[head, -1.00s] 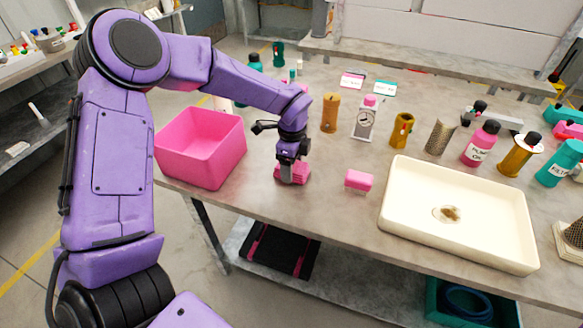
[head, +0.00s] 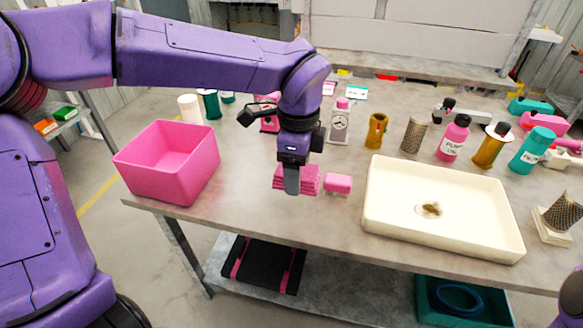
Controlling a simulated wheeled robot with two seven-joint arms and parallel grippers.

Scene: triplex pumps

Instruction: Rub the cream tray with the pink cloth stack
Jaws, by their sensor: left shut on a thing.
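The cream tray (head: 450,239) lies on the table at the right, a shallow rectangular basin with a brown stain (head: 429,209) on its floor. The pink cloth stack (head: 308,180) is at the table's front middle, left of the tray. My left gripper (head: 291,185) points down and is shut on the cloth stack, one finger in front of it. I cannot tell whether the stack is clear of the table top. My right gripper is not in view.
A pink block (head: 338,183) sits between the cloth stack and the tray. A pink bin (head: 165,165) stands at the left. Behind the tray stand a pink bottle (head: 454,138), a perforated cylinder (head: 413,134) and other bottles.

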